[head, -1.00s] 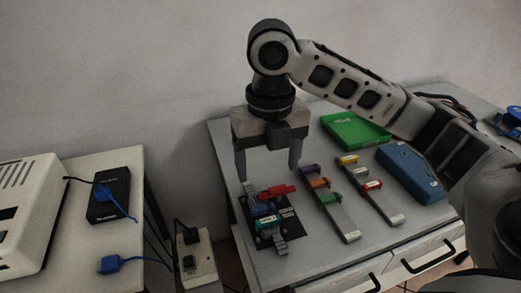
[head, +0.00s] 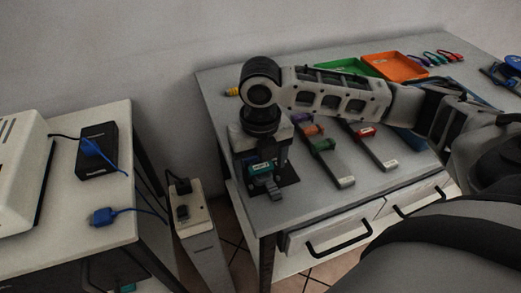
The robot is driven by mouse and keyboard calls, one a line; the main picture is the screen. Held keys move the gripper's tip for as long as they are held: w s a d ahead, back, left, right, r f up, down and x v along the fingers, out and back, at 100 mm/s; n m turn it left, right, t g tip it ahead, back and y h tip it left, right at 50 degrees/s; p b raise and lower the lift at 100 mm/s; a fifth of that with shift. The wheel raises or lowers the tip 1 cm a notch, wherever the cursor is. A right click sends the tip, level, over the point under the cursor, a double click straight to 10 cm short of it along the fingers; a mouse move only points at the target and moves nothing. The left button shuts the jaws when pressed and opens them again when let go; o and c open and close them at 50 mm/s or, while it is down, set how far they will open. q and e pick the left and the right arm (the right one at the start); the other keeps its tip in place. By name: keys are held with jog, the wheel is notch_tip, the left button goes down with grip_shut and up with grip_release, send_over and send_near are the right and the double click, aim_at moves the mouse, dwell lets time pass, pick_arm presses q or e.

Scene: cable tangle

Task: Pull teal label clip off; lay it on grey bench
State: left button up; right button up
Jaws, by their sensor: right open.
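The teal label clip (head: 262,168) sits on a grey strip on a black board at the left front of the grey bench (head: 312,187). My right gripper (head: 261,176) is straight above the board, its jaws open and low around the teal clip. Its body hides most of the board and whatever lies behind the clip. I cannot tell whether a finger touches the clip. My left gripper is not in view.
A strip with orange and green clips (head: 323,145) and a strip with a red clip (head: 366,132) lie right of the board. Green (head: 345,67) and orange (head: 394,66) trays stand behind. A power strip (head: 190,209) stands in the gap left of the bench.

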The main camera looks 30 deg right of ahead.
aim_at(260, 165)
jog(key=shift+f, duration=0.25)
jog(key=c, duration=1.1)
jog(key=shift+r+p, duration=0.3)
jog(key=shift+p, duration=0.1)
jog(key=shift+r+p, duration=2.15)
jog(key=shift+p, duration=0.7)
